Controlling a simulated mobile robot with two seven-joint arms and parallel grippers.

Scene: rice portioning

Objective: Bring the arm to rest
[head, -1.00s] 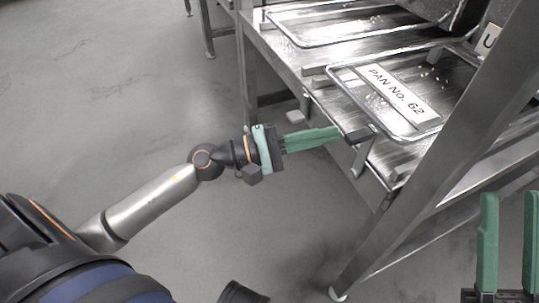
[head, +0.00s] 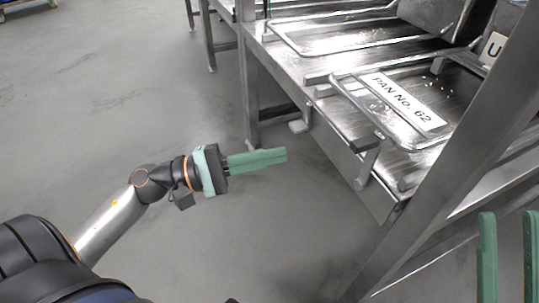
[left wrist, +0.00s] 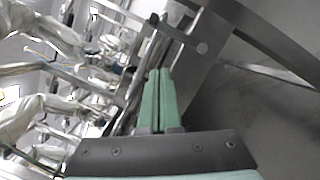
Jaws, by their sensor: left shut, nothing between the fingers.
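My left gripper (head: 284,155) has green fingers lying together, shut and empty. In the head view it hangs over the open floor, left of the steel table and apart from it. In the left wrist view its closed fingers (left wrist: 159,75) point toward the table's metal frame. My right gripper (head: 508,215) shows at the lower right edge of the head view, its two green fingers apart with a gap between them.
The steel table (head: 335,150) holds a tray (head: 345,88) labelled "PAN No. 62" with scattered light grains, and another tray (head: 273,40) behind it. A slanted steel post (head: 455,150) stands at the right. Grey floor (head: 120,100) is clear at left.

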